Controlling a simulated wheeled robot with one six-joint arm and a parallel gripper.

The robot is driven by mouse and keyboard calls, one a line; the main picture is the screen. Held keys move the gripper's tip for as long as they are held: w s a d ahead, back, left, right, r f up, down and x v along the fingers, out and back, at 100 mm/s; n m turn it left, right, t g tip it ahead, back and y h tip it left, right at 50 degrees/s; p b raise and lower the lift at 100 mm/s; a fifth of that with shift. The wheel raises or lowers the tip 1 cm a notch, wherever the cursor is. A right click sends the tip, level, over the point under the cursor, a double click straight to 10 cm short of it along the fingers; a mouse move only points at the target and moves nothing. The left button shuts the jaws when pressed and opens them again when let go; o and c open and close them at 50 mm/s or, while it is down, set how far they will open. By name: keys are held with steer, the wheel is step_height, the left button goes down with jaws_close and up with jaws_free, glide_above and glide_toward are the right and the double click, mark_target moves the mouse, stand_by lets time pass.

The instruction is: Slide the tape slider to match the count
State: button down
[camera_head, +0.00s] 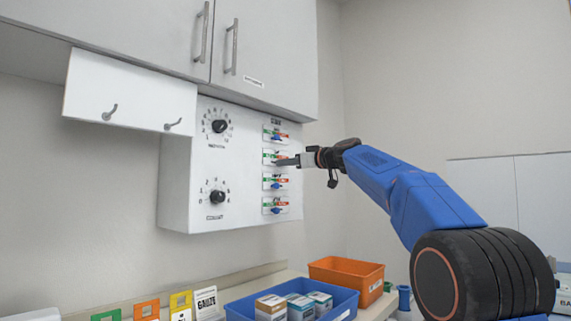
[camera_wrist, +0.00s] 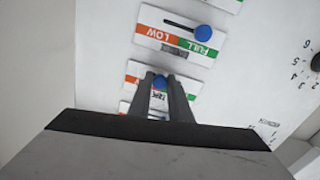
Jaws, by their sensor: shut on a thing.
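A white wall panel (camera_head: 240,212) carries a column of several sliders with blue knobs on green-and-orange plates. My gripper (camera_head: 279,161) is at the second slider from the top (camera_head: 268,154) and partly covers it. In the wrist view my gripper (camera_wrist: 160,86) has its fingers on either side of that slider's blue knob (camera_wrist: 159,82), shut on it near the middle of its plate (camera_wrist: 134,77). The writing on this plate is too small or covered to read, so I cannot tell which item it names.
The neighbouring slider (camera_wrist: 180,32) has its knob (camera_wrist: 203,32) on the FULL side. Two dials, an upper (camera_head: 220,126) and a lower (camera_head: 217,197), sit left of the sliders. Cabinets (camera_head: 265,50) hang above. A blue bin (camera_head: 250,302) with boxes and an orange bin (camera_head: 345,270) stand below.

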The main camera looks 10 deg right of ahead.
steer(key=shift+w+d+r, duration=0.1)
steer(key=shift+w+d, duration=0.45)
steer(key=shift+d, duration=0.25)
steer(key=c, duration=1.6)
jaws_free()
steer(key=shift+d, duration=0.15)
steer(key=shift+c, duration=0.2)
steer(key=v, duration=1.7)
steer(key=shift+s, duration=0.15)
